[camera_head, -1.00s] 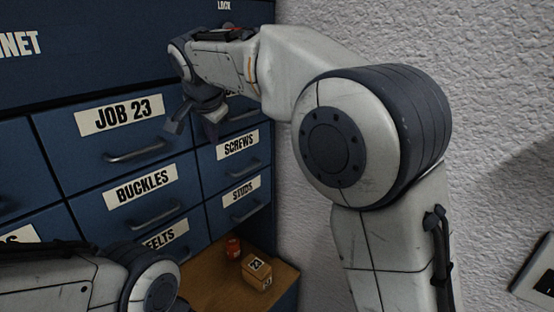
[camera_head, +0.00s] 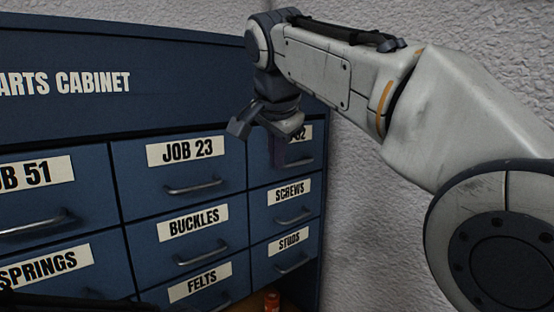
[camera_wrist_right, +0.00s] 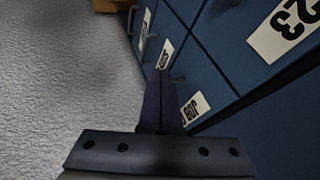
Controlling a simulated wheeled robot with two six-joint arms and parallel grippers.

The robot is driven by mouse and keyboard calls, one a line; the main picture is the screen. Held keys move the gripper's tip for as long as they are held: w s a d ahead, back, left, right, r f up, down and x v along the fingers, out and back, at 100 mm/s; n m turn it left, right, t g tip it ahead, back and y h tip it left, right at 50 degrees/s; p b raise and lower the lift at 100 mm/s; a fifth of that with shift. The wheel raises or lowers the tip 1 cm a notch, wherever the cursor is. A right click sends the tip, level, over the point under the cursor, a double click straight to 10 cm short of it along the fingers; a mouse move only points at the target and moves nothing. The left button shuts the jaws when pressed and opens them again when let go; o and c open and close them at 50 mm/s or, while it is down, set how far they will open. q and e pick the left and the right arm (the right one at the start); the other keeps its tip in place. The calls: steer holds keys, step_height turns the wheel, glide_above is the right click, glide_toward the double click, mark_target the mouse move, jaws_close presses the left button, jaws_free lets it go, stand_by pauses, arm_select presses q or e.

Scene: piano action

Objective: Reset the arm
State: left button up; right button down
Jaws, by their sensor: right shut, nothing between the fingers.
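My right gripper (camera_head: 279,155) hangs down in front of the top right of the blue parts cabinet (camera_head: 60,135). It covers part of the label on the upper right drawer, which ends in "2". My right arm (camera_head: 350,70) reaches in from the right, bent at the wrist. My left gripper is not in view; only a dark part of my own body shows at the lower left.
Closed drawers labelled JOB 23 (camera_head: 180,165), BUCKLES (camera_head: 193,235), SCREWS (camera_head: 290,203), STUDS (camera_head: 288,256) and FELTS (camera_head: 200,285) fill the cabinet front. A small red object (camera_head: 271,301) sits on a wooden surface below. The white wall (camera_head: 375,200) stands right of the cabinet.

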steer(key=s+a+f+n+g+y+b, duration=0.15)
steer(key=s+f+n, duration=0.35)
steer(key=f, duration=0.5)
steer(key=s+f+n+g+b, duration=0.2)
steer(key=s+f+n+b, duration=0.1)
steer(key=s+f, duration=0.55)
steer(key=s+a+f+n+g+b, duration=0.15)
steer(key=s+f+n, duration=0.3)
steer(key=f, duration=0.65)
steer(key=s+d+f+n+g+b, duration=0.2)
steer(key=s+d+f+n, duration=0.2)
steer(key=s+f, duration=0.7)
steer(key=shift+s+d+f, duration=0.2)
steer(key=shift+s+d, duration=0.05)
steer(key=shift+d, duration=0.2)
